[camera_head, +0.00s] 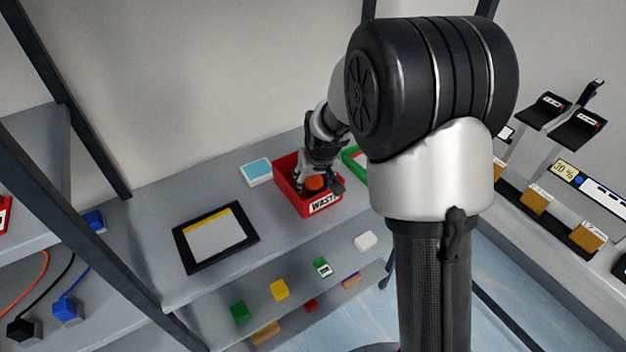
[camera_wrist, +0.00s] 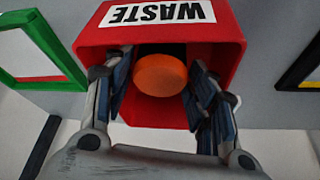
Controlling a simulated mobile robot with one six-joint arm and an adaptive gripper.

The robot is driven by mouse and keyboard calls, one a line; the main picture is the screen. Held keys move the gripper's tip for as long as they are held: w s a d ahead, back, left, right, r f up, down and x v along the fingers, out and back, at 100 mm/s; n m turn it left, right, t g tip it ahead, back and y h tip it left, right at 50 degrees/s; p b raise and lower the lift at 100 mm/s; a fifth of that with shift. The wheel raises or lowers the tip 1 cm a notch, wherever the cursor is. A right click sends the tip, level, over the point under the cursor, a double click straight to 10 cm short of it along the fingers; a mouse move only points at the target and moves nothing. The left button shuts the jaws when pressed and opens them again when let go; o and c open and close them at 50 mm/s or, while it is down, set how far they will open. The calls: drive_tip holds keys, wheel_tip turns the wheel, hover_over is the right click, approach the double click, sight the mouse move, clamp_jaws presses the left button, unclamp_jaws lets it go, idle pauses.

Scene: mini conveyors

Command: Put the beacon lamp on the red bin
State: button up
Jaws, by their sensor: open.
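The red bin (camera_head: 290,191) with a white "WASTE" label stands on the grey shelf in the head view. It also shows in the wrist view (camera_wrist: 225,45). An orange, round-topped thing, apparently the beacon lamp (camera_head: 315,183), is at the bin's opening; in the wrist view the lamp (camera_wrist: 160,75) shows as an orange disc. My gripper (camera_head: 321,187) is over the bin, and its fingers (camera_wrist: 158,95) are spread on both sides of the lamp with gaps. The lamp's underside is hidden, so I cannot tell what it rests on.
A light-blue-topped box (camera_head: 256,171) stands left of the bin, and a black-framed panel (camera_head: 215,237) lies further left. A green-framed item (camera_head: 353,158) is close on the bin's right. Small coloured blocks (camera_head: 279,290) sit on the lower shelf.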

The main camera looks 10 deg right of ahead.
drive_tip(key=s+r+p, duration=0.3)
drive_tip(key=s+r, duration=1.5)
drive_tip(key=r, duration=0.2)
drive_tip(key=s, duration=1.5)
drive_tip(key=shift+s+a+r, duration=0.15)
drive_tip(key=shift+a+r, duration=0.05)
drive_tip(key=shift+a, duration=0.25)
